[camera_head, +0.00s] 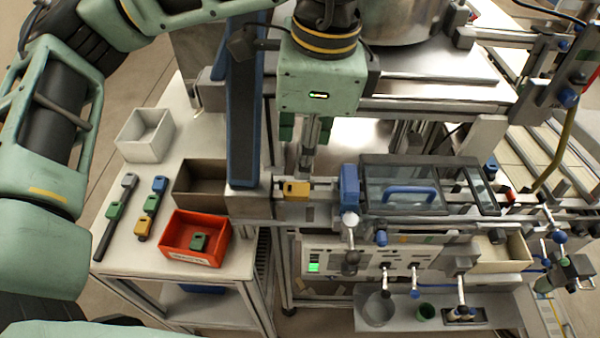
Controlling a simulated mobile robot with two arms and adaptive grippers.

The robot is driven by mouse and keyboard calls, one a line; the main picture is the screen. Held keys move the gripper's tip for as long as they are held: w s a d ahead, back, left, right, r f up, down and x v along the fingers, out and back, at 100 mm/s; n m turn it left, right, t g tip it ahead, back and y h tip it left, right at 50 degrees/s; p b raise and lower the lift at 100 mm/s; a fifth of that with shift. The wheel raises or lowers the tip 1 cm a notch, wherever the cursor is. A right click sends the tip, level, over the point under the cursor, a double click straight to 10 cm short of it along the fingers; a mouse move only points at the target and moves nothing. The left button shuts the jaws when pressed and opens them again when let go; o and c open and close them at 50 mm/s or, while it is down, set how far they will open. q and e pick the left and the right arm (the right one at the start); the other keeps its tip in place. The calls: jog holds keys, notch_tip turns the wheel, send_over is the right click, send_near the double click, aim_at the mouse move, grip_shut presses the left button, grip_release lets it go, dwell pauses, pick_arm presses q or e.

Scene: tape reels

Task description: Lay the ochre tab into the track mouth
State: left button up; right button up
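My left gripper (304,174) points straight down over the machine's track. Its fingers are close together, and their tips meet the far edge of an ochre tab (296,191); they appear shut on it. The tab is at the track mouth (265,190), between a grey block on the left and a blue block (349,187) on the right. I cannot tell whether the tab rests on the track or is held just above it. A second ochre tab (142,228) lies at the near end of a row on the left table. My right gripper is out of view.
An orange-red bin (177,252) holds a green tab (199,242). A white box (144,135), a brown tray (182,187) and rows of grey, green and blue tabs share the table. A tall blue-edged column (245,110) stands left of the gripper; a clear cover (400,172) is to the right.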

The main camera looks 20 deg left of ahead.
pick_arm(q)
jog(key=r, duration=0.3)
jog(key=shift+s+d+r, duration=0.1)
jog(key=shift+d+r, duration=0.1)
jog(key=shift+r, duration=0.05)
dwell(0.6)
